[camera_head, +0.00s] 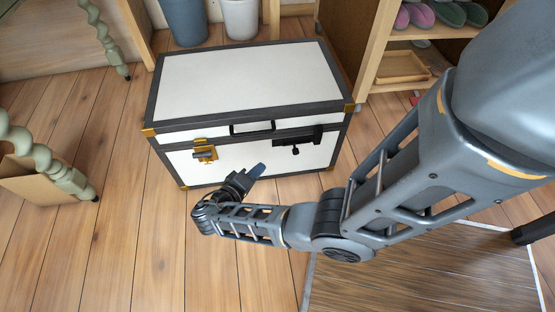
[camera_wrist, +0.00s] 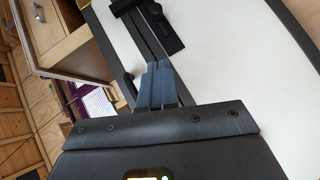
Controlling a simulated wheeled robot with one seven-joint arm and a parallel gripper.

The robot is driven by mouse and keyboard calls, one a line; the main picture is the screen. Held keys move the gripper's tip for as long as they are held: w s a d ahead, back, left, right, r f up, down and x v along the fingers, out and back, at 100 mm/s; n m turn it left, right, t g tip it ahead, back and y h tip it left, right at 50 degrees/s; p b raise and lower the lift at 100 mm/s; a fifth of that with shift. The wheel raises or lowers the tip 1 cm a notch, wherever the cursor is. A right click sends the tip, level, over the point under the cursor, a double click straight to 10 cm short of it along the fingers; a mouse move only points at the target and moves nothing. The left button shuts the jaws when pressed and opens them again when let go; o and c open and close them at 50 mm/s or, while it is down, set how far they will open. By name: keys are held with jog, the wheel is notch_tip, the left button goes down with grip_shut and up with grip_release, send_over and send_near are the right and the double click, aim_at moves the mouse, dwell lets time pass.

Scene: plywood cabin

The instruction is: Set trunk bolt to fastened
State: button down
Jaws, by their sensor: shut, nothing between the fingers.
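The trunk (camera_head: 235,85) is white with dark edges and brass corners, and its lid is down. The trunk bolt (camera_head: 297,139) is a black bar with a small knob hanging below it, at the right of the front face. The bolt also shows at the top of the wrist view (camera_wrist: 150,22). I cannot tell from these views whether its bar is engaged. My gripper (camera_head: 257,169) is shut and empty in front of the trunk, left of and lower than the bolt. Its blue-grey fingers show together in the wrist view (camera_wrist: 160,68), apart from the bolt.
A brass latch with a dark knob (camera_head: 205,153) is at the front left, and a black handle (camera_head: 252,127) is between it and the bolt. A shelf (camera_head: 400,75) stands close to the right. A cardboard box (camera_head: 35,180) lies left. Floor in front is partly clear.

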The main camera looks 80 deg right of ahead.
jog(key=b, duration=0.2)
send_near(293, 150)
jog(key=w+d, duration=0.2)
jog(key=d, duration=0.1)
jog(key=s, duration=0.1)
jog(key=s+d+f, duration=0.1)
jog(key=s+d, duration=0.1)
jog(key=shift+s+d+f, duration=0.25)
jog(key=shift+s+f, duration=0.05)
jog(key=shift+f, duration=0.1)
jog(key=shift+s+d, duration=0.3)
jog(key=shift+s, duration=0.4)
jog(key=shift+s+d, duration=0.3)
jog(key=shift+s, duration=0.45)
jog(key=shift+s+d, duration=0.3)
jog(key=shift+s, duration=0.4)
